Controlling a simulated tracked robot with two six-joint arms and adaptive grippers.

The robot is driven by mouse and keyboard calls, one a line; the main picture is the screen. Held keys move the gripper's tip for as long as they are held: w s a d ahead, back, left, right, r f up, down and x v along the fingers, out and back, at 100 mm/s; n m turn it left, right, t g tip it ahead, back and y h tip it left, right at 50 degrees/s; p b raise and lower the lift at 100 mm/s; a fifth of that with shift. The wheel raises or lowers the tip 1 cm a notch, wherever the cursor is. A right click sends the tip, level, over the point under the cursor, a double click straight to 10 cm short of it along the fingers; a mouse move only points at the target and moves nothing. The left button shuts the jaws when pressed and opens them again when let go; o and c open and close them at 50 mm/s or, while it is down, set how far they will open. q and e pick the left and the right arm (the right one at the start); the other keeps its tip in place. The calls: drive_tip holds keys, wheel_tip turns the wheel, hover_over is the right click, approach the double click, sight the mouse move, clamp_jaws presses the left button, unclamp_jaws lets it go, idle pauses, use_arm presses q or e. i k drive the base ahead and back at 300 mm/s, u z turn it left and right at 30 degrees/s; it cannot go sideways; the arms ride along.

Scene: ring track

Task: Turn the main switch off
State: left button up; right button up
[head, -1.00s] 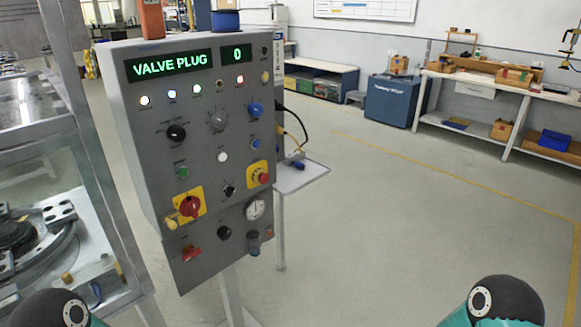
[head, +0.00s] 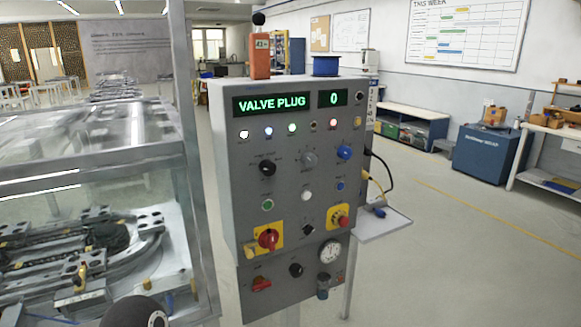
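The main switch appears to be the red rotary knob on a yellow plate (head: 268,239), low on the left of the grey control panel (head: 232,190). A small yellow piece (head: 250,251) sits at the plate's lower left. The knob's exact position is too small to read. A second red handle (head: 261,284) sits below it. Neither of my grippers is in view; only a dark rounded part of my arm shows at the bottom edge.
A glass-sided metal enclosure (head: 95,170) with track parts stands close on the panel's left. A small side shelf (head: 385,226) juts out on its right. A red-mushroom button (head: 341,218) is right of the knob. Open floor (head: 455,265) lies to the right.

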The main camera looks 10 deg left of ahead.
sight(268, 238)
drive_tip(key=k, duration=1.25)
drive_tip(key=u, duration=0.5)
drive_tip(key=i, duration=1.15)
drive_tip(key=u, duration=0.45)
drive_tip(key=i, duration=0.5)
drive_tip(key=z, duration=0.2)
